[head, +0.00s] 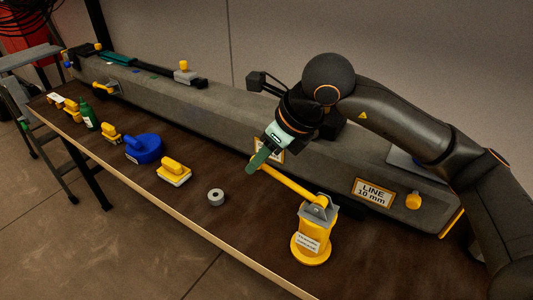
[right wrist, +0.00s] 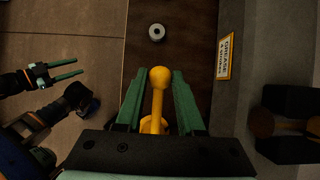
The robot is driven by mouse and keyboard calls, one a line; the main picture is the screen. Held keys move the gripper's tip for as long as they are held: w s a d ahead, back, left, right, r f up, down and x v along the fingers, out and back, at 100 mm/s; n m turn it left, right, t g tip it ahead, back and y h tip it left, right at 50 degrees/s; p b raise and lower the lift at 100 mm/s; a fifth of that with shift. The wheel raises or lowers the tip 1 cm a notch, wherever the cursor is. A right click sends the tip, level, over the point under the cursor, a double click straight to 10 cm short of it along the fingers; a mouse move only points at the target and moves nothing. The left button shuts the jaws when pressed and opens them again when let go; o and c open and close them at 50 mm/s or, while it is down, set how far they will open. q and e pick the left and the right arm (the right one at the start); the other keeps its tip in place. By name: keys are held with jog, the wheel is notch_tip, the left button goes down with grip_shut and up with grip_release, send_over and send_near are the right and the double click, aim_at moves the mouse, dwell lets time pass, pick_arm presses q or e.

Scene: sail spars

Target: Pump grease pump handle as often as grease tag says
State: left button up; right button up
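The yellow grease pump (head: 309,246) stands upright on the brown bench, with a white label on its body. Its yellow handle (head: 290,183) slants up and left from the grey pivot. The handle's round knob (right wrist: 160,77) lies between the fingers of my right gripper (right wrist: 155,74), which is open with a gap on both sides. In the head view my right gripper (head: 262,158) is at the handle's upper end. The grease tag (right wrist: 225,57) reads "GREASE"; its second line is small and sideways. My left gripper (right wrist: 66,71) is open and empty, away from the pump.
A long grey beam (head: 230,115) runs behind the pump and carries a "LINE 10 mm" sign (head: 373,193). Bare bench lies around the pump.

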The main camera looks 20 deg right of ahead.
aim_at(273, 169)
jog(key=c, duration=0.5)
jog(key=p+v, duration=0.1)
jog(key=v, duration=0.1)
jog(key=p+v, duration=0.1)
jog(key=v, duration=0.2)
jog(key=shift+w+a+r+p, duration=0.1)
jog(key=shift+w+p, duration=0.15)
jog(key=shift+p, duration=0.05)
jog(key=shift+s+r, duration=0.2)
jog(key=shift+r, duration=0.15)
jog(key=shift+s+d+r, duration=0.1)
jog(key=shift+d+r, duration=0.15)
jog(key=shift+r, duration=0.05)
jog(key=s+d+r+p, duration=0.1)
jog(key=s+d+r, duration=0.1)
jog(key=r, duration=0.1)
jog(key=shift+s+p, duration=0.35)
jog(key=shift+p, duration=0.05)
jog(key=shift+s+d+r, duration=0.1)
jog(key=shift+s, duration=0.05)
